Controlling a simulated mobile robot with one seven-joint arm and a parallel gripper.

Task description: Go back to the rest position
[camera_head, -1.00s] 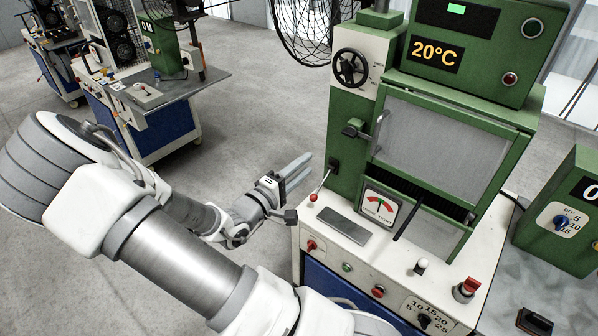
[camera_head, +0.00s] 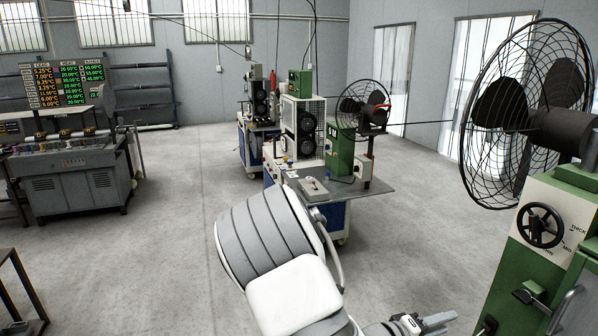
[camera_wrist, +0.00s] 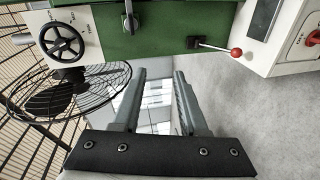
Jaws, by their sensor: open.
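My gripper (camera_wrist: 156,103) shows in the wrist view with its two grey fingers apart and nothing between them. In the head view my gripper (camera_head: 437,322) shows only in part at the bottom edge, left of the green machine (camera_head: 515,265). My arm rises from the bottom middle of that view. In the wrist view the green machine (camera_wrist: 165,32) lies beyond the fingertips, with a black handwheel (camera_wrist: 62,41) and a red-knobbed lever (camera_wrist: 225,50). The fingers look apart from it.
A large caged fan (camera_head: 530,110) stands above the green machine. A machine on a blue cabinet (camera_head: 330,218) stands beyond my arm. A grey console (camera_head: 70,180) with a lit display board (camera_head: 57,87) is at the left. Open concrete floor (camera_head: 160,240) lies between.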

